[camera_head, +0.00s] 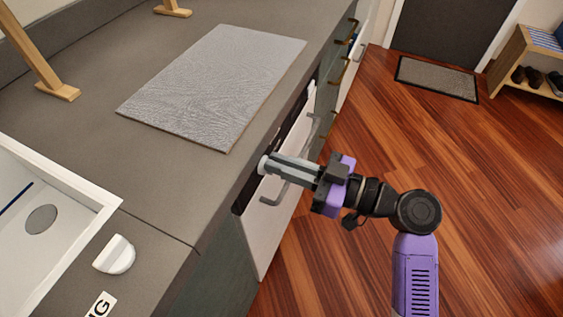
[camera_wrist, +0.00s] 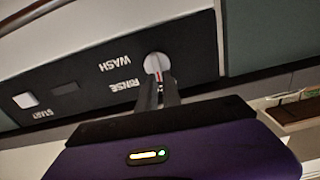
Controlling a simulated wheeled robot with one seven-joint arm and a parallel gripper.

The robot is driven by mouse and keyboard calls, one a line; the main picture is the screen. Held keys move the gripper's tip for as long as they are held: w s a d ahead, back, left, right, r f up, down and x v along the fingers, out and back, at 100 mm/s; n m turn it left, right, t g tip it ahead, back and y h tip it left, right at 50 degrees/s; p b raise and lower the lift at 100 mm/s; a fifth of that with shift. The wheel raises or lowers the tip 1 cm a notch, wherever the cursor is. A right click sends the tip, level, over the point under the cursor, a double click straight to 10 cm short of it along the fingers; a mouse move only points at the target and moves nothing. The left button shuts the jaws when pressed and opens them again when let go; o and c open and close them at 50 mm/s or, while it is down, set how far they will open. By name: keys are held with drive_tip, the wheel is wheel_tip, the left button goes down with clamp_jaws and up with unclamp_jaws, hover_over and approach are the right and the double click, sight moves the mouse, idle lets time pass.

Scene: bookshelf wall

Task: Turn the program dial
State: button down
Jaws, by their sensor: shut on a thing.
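The program dial (camera_wrist: 156,63) is a round white knob on a black control panel, in the wrist view. A small red mark shows on it between my fingertips. The words WASH and RINSE stand upside down to its left. My gripper (camera_wrist: 158,82) is shut on the dial, with one finger on either side of its near part. In the head view the dial (camera_head: 263,165) is a small white knob at the tips of my gripper (camera_head: 274,167), on the appliance front under the counter edge. Most of the panel is hidden there by the counter and my gripper.
A white START button (camera_wrist: 25,100) is at the panel's left in the wrist view. In the head view, a grey bar handle (camera_head: 286,192) is close below my gripper. A textured grey board (camera_head: 215,85) lies on the counter. The wooden floor (camera_head: 385,130) to the right is clear.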

drive_tip(key=shift+w+d+f+m+p, duration=0.2)
drive_tip(key=shift+m+p, duration=0.65)
drive_tip(key=shift+m, duration=1)
drive_tip(key=shift+w+a+f+m+p, duration=0.1)
drive_tip(key=shift+w+m+p, duration=0.15)
drive_tip(key=shift+m+p, duration=1.15)
drive_tip(key=shift+w+d+f+m+p, duration=0.15)
drive_tip(key=shift+w+m+p, duration=0.15)
drive_tip(key=shift+m, duration=2.05)
drive_tip(key=c, duration=1.5)
unclamp_jaws()
drive_tip(key=shift+v, duration=3.95)
